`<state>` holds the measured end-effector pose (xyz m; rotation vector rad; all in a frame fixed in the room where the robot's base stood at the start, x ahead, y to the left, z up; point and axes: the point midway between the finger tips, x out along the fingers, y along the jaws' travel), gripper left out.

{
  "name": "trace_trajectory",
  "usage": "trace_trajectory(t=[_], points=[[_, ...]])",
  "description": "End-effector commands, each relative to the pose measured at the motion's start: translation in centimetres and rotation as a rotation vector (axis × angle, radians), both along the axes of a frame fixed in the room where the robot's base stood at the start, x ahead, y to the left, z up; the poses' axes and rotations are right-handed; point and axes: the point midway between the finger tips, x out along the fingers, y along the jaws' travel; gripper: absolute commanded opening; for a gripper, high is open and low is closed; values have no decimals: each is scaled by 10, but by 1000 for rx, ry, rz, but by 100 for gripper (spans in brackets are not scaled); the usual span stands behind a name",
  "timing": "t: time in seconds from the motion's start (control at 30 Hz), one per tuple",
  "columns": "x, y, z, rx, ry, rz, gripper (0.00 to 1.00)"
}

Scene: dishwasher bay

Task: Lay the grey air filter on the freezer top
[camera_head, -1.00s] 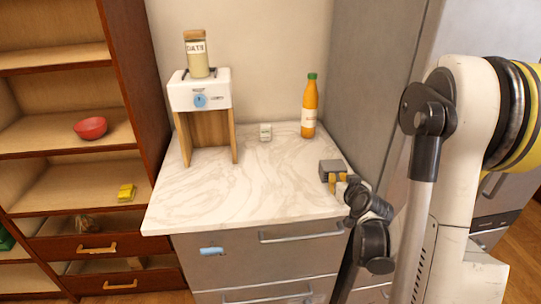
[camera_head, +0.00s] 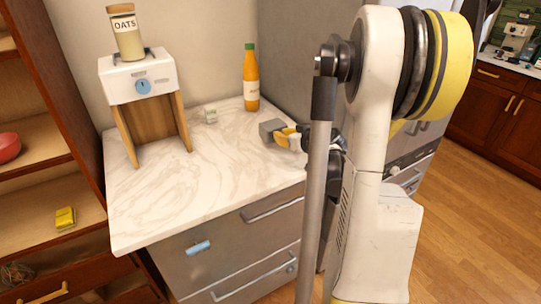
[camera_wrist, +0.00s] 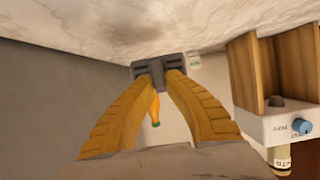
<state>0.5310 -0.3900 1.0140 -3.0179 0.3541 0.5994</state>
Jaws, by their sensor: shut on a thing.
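A small grey block (camera_head: 270,130), which looks like the air filter, is held at the tips of my gripper (camera_head: 285,136), near the right side of a pale marbled top. In the wrist view my gripper's yellow fingers (camera_wrist: 160,78) close on a dark grey piece (camera_wrist: 148,69). The marbled top (camera_head: 190,185) covers a grey drawer unit; it also shows in the wrist view (camera_wrist: 110,25). I cannot tell whether this unit is the freezer, or whether the block touches the top. My arm hides the unit's right end.
On the marbled top stand an orange bottle (camera_head: 251,80), a small white box (camera_head: 210,114) and a white dispenser (camera_head: 140,78) with an oats jar (camera_head: 126,35) on it. A wooden shelf (camera_head: 65,160) stands left. The top's front and middle are clear.

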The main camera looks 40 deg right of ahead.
Motion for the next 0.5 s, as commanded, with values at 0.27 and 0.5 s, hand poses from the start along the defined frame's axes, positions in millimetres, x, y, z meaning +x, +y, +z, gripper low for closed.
trace_trajectory(t=[0.27, 0.5], points=[[7, 29, -20, 1, 0, 0, 0], [7, 29, -54, 1, 0, -1, 0]])
